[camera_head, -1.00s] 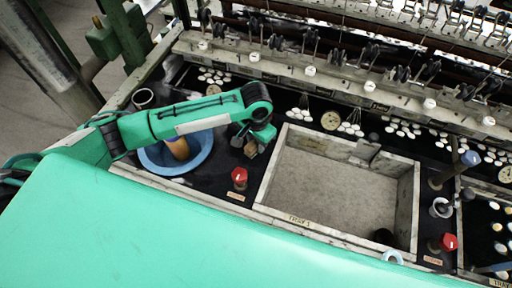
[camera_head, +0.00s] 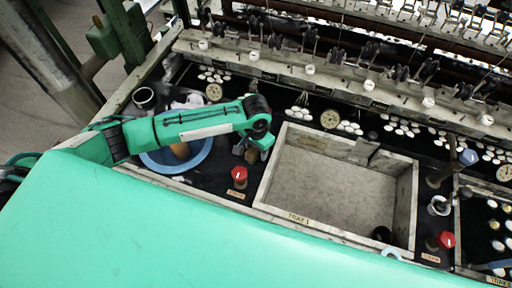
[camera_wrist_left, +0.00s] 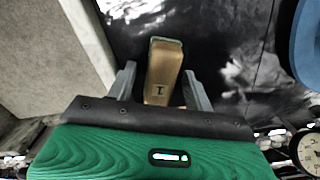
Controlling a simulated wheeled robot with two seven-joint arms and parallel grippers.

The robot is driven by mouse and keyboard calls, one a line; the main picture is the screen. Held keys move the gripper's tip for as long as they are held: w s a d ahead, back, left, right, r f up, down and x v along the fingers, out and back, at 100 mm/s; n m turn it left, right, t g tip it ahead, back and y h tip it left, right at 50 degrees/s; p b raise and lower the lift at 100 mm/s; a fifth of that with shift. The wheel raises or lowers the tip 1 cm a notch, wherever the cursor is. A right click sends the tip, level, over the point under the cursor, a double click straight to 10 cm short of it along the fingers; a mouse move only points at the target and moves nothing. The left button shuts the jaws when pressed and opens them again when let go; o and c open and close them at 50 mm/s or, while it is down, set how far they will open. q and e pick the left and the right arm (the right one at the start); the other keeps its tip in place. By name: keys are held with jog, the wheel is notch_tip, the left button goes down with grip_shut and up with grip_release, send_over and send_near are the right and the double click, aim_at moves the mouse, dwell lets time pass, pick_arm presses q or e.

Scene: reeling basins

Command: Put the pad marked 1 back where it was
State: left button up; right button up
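The pad marked 1 (camera_wrist_left: 163,75) is a tan block with a dark "1" on its face, seen in the left wrist view. My left gripper (camera_wrist_left: 160,82) has its two fingers on either side of the pad, with a clear gap on the left side and a narrower one on the right. In the head view the pad (camera_head: 251,156) is partly hidden under my left gripper (camera_head: 258,148), on the black bench between the blue basin and the tray. My right gripper is out of view.
The blue basin (camera_head: 194,165) holds a brownish object, partly under my arm. A red knob (camera_head: 239,174) stands near the pad. The grey-walled tray labelled TRAY 1 (camera_head: 310,222) lies to the right, its floor mostly bare. Several white cocoons lie behind.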

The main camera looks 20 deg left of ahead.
pick_arm(q)
notch_tip(320, 180, up, 12)
jog(key=b, duration=0.2)
jog(key=shift+r, duration=0.2)
dwell(0.6)
